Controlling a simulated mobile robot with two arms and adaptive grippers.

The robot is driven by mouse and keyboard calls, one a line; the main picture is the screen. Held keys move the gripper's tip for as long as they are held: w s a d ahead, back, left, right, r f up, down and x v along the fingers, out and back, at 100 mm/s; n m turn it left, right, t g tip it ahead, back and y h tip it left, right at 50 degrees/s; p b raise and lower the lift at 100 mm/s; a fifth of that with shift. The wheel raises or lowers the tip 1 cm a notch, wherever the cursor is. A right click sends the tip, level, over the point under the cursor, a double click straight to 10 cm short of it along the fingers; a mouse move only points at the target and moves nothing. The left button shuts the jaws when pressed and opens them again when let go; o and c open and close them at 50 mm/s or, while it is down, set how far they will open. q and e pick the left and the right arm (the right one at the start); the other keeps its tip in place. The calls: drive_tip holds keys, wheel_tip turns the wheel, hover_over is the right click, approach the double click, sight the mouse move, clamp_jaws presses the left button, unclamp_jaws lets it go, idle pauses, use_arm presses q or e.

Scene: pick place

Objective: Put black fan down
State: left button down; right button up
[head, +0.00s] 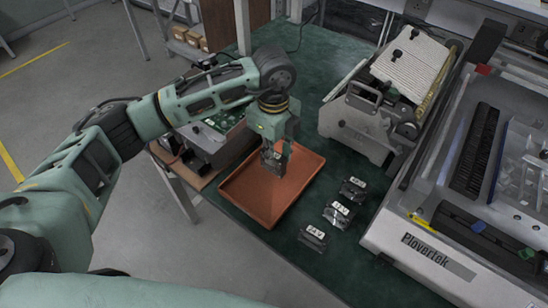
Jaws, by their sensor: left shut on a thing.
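My left gripper (272,150) is at the orange-brown tray (243,210), pointing down over its upper right part. It is shut on a small dark thing, which I take to be the black fan (274,164). The fan is mostly hidden by the fingers, and I cannot tell whether it touches the tray floor. The rest of the tray looks empty. My right gripper is not in view.
Three small black parts with white labels lie right of the tray, one of them nearest (313,236). A grey machine (360,122) stands behind them, and a large white Plovertek machine (430,250) fills the right. The green table (270,262) is bare in front.

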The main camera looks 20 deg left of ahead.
use_arm(q)
wheel_tip(320, 180, down, 3)
drive_tip(key=shift+f+p, duration=0.15)
drive_tip(key=shift+p, duration=0.15)
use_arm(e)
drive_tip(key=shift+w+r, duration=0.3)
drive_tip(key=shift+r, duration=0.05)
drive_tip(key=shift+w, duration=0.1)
use_arm(q)
drive_tip(key=shift+f, duration=0.2)
drive_tip(key=c, duration=2)
unclamp_jaws()
drive_tip(key=o, duration=0.4)
drive_tip(key=shift+c, duration=0.2)
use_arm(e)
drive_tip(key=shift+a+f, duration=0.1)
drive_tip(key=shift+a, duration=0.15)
